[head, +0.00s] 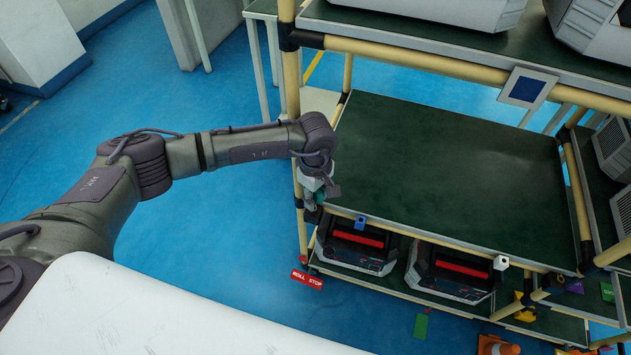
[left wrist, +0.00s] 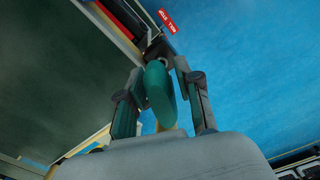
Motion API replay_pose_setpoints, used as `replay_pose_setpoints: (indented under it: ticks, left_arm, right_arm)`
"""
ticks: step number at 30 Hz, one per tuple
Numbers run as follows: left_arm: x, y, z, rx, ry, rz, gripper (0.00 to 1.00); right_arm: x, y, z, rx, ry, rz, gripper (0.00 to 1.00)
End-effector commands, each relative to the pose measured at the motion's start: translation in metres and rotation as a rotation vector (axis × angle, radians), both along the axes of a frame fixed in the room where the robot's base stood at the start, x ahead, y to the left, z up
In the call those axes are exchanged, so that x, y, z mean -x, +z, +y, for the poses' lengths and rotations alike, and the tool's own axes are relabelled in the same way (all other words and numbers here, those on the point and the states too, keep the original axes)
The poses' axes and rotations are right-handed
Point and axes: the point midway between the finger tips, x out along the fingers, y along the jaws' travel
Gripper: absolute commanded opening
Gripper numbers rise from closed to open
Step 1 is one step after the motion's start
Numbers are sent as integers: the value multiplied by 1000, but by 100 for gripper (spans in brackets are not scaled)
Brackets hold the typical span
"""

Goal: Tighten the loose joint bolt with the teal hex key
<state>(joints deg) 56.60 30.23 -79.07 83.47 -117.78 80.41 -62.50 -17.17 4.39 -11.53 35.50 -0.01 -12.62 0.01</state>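My left gripper (head: 317,194) is at the front left post of the rack, by the near corner of the middle shelf. In the left wrist view, the gripper (left wrist: 160,82) has its fingers on both sides of the teal hex key (left wrist: 159,94), whose thick rounded handle sits between them. Only a little teal of the key (head: 320,198) shows in the head view. A black rack joint (left wrist: 157,48) lies just beyond the fingertips. The bolt and the key's tip are hidden, so I cannot tell whether they touch. My right gripper is not in view.
The rack's middle shelf (head: 450,170) is bare. Black-and-red units (head: 355,243) stand on the shelf below. Grey units fill the top shelf. Blue floor is clear left of the rack. An orange cone (head: 497,346) stands at the bottom right.

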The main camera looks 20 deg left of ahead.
Motion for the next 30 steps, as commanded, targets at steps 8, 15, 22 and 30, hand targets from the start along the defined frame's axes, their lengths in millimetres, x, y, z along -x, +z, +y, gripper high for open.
replay_pose_setpoints:
  ticks: [8, 15, 22, 30]
  left_arm:
    - [0, -25, 0, 0, 0, 0, 34]
    - [0, -27, 0, 0, 0, -1, 34]
    - [0, -26, 0, 0, -1, -1, 6]
    - [0, -26, 0, 0, 0, -1, 0]
  right_arm:
    - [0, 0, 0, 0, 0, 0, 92]
    - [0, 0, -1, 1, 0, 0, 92]
    - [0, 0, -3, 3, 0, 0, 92]
    - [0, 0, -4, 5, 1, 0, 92]
